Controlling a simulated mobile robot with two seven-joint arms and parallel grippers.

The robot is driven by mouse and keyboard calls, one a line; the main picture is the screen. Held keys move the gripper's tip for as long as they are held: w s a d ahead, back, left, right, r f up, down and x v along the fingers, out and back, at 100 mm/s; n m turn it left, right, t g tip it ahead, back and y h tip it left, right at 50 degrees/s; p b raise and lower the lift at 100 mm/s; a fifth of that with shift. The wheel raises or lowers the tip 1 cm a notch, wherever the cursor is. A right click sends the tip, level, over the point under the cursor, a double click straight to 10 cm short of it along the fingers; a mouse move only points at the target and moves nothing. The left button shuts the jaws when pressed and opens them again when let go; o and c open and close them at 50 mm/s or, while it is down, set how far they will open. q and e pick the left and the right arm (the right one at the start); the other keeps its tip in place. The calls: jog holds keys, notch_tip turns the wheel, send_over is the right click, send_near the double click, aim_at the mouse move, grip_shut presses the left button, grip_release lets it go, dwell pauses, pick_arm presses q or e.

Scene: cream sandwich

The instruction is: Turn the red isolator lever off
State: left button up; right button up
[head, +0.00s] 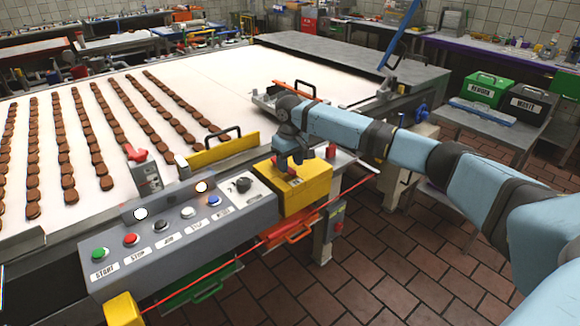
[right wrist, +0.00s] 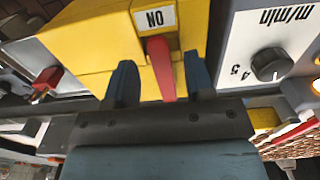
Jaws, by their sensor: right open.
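The red isolator lever (right wrist: 160,66) is on a yellow box (right wrist: 97,38) with a white ON label (right wrist: 154,17), which reads upside down in the right wrist view. The lever's end lies between the two fingers of my right gripper (right wrist: 160,80), which is open, with a gap on each side of it. In the head view my right gripper (head: 291,161) is over the top of the yellow box (head: 306,192), at the right end of the grey control panel. It hides most of the lever there. My left gripper is not in view.
The grey panel (head: 190,240) has several coloured buttons and a black speed knob (head: 242,184), close beside the yellow box. A conveyor (head: 240,90) with rows of brown biscuits lies behind. A red cord (head: 190,297) runs along the front.

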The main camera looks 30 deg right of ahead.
jog(key=shift+f, duration=0.7)
